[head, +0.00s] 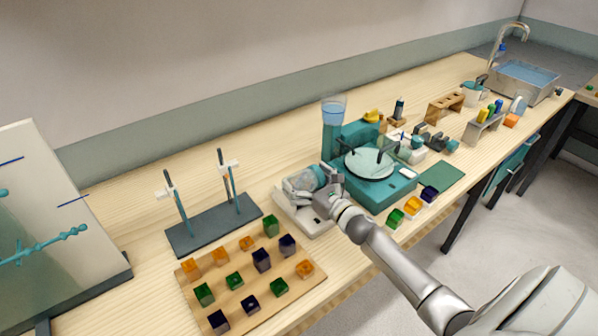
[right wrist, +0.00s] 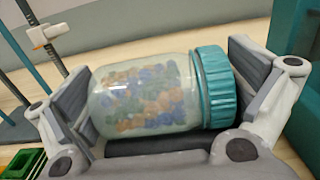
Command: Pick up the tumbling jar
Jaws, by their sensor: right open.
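The tumbling jar (right wrist: 145,97) is a clear jar with a teal ribbed lid, lying on its side with small blue, green and orange pieces inside. In the right wrist view it lies between the two fingers of my right gripper (right wrist: 165,98). One finger is by the jar's base and the other by its lid. The gripper is open around it. In the head view the jar (head: 304,181) lies on a pale grey machine base (head: 305,226), partly hidden by my right gripper (head: 325,186). My left gripper is not in view.
A dark stand with two upright rods (head: 215,232) and a wooden board (head: 320,271) with several coloured blocks are left of the jar. A teal machine with a round plate (head: 370,163) stands close on the right. Wooden bench shows behind.

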